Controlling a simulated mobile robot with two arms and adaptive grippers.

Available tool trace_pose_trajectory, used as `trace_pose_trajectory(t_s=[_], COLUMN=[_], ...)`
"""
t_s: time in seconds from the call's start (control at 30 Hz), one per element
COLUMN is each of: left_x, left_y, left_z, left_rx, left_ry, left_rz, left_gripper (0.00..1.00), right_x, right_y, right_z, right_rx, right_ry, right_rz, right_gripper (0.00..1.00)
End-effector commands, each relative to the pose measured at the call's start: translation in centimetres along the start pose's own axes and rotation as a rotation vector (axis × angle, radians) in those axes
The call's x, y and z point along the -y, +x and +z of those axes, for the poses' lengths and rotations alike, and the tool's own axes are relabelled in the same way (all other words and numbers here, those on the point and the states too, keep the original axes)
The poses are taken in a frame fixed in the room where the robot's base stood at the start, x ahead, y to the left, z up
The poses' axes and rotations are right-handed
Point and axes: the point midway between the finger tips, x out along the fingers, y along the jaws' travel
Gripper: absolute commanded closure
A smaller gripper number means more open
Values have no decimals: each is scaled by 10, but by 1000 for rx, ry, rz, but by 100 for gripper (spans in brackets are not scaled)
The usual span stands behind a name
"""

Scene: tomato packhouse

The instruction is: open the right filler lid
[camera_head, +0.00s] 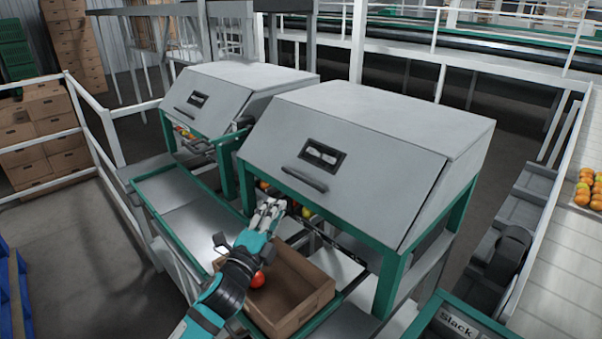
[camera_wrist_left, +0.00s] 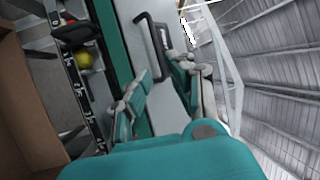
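The right filler lid (camera_head: 345,165) is a sloping grey panel on the right filler, with a small dark-framed window and a dark bar handle (camera_head: 305,179). It lies closed against the housing. My left gripper (camera_head: 272,204) is just below and left of the handle in the head view. In the left wrist view its fingers (camera_wrist_left: 168,78) are spread apart with nothing between them. The handle (camera_wrist_left: 150,45) shows beyond the fingertips, apart from them. My right gripper is in neither view.
An open cardboard box (camera_head: 318,294) with a red tomato (camera_head: 257,280) stands under my left forearm. The left filler (camera_head: 215,105) has a similar closed lid. Green frame posts (camera_head: 389,285) stand beneath the right filler. A belt (camera_head: 565,265) runs at the right.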

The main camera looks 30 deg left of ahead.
Motion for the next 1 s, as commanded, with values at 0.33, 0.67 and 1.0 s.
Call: trace_pose_trajectory(t_s=[0.33,0.67,1.0], left_x=[3,0,-1], left_y=[79,128,135], left_z=[0,0,0], left_rx=[1,1,1], left_ry=[-3,-3,-3], left_rz=[-1,2,2], left_gripper=[79,79,79], right_x=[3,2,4], right_y=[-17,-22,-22], right_z=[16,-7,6], right_rx=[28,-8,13], right_ry=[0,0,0], right_rz=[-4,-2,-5], right_gripper=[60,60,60])
